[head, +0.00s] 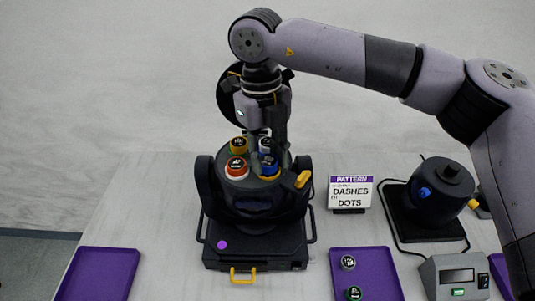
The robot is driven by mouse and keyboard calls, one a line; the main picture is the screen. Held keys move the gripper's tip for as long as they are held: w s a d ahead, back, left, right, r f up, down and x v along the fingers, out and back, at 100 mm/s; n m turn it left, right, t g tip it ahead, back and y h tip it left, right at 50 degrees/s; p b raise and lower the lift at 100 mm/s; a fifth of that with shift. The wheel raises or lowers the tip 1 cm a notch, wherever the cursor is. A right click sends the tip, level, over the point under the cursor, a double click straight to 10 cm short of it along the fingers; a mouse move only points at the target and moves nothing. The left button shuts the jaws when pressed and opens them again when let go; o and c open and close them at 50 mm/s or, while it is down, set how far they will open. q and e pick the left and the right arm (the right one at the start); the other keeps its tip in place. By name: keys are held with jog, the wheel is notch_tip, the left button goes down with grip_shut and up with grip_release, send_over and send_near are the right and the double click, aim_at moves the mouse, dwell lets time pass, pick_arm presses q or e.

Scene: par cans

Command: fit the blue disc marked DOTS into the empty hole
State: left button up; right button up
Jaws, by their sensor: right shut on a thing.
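The dark par can (258,210) stands on a black base in the middle of the table. A blue disc (270,168) is at the front right of the top. My right gripper (268,158) reaches down from above and is shut on the blue disc. The fingers cover part of it, so I cannot read its mark or tell whether it is seated. My left gripper is not in view.
A "PATTERN DASHES to DOTS" sign (350,192) stands to the right. Farther right are a second dark can (440,188) with a blue knob and a grey box (460,277). A purple tray (379,263) holds two small discs. Another purple tray (100,273) at left looks empty.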

jog(key=shift+f, duration=0.2)
jog(key=o, duration=1)
jog(key=shift+o, duration=0.2)
